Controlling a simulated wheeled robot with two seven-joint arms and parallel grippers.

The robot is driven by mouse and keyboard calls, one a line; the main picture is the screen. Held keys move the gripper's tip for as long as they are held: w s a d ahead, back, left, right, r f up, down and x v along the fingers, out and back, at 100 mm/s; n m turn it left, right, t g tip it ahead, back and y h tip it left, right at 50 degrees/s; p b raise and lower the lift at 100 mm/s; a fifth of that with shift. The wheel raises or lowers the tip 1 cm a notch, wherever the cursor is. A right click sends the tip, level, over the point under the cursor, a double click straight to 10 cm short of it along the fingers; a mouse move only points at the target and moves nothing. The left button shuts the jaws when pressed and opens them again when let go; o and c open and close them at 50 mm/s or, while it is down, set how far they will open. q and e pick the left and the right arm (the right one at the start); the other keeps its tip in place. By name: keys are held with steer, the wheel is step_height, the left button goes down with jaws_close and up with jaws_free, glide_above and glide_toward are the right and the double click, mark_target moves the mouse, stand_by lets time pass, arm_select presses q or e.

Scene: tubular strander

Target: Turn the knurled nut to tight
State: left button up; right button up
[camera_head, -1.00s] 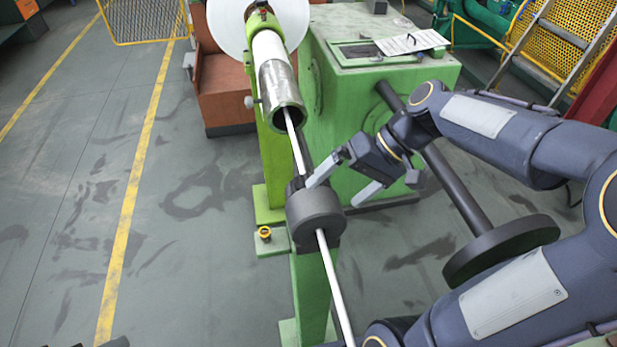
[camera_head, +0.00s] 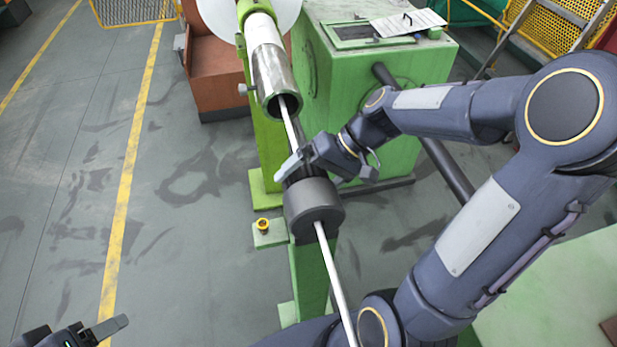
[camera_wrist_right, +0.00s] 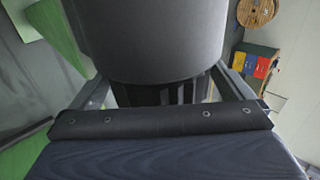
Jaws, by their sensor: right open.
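A dark grey round die holder (camera_head: 313,207) sits on a green post, with a bright rod running through it. A dark ribbed collar, seemingly the knurled nut (camera_wrist_right: 160,93), shows just behind its smooth cylinder (camera_wrist_right: 150,40) in the right wrist view. My right gripper (camera_head: 298,172) is at the collar on the holder's far side. In the wrist view its open fingers (camera_wrist_right: 163,88) stand on either side of the ribbed part; contact cannot be told. In the head view the arm and holder mostly hide the nut. My left gripper (camera_head: 85,335) is partly visible at the bottom left, away from the holder.
A metal tube (camera_head: 272,80) surrounds the rod behind the holder. A green machine box (camera_head: 345,85) with a dark shaft (camera_head: 445,168) stands to the right. A yellow ring-shaped piece (camera_head: 262,225) lies on a green foot plate. The floor at left is clear.

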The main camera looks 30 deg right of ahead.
steer(key=c, duration=0.9)
steer(key=shift+r+h+p, duration=0.25)
steer(key=shift+h+p, duration=0.25)
steer(key=shift+p, duration=0.35)
steer(key=shift+a+r+g+h+p, duration=0.15)
steer(key=shift+g+h+p, duration=0.25)
steer(key=shift+h+p, duration=0.75)
steer(key=shift+f+h+p, duration=0.2)
steer(key=shift+h+p, duration=0.25)
steer(key=shift+h, duration=0.2)
steer(key=shift+w+f+g+h, duration=0.1)
steer(key=shift+g+h, duration=0.4)
steer(key=shift+h, duration=0.5)
steer(key=o, duration=0.9)
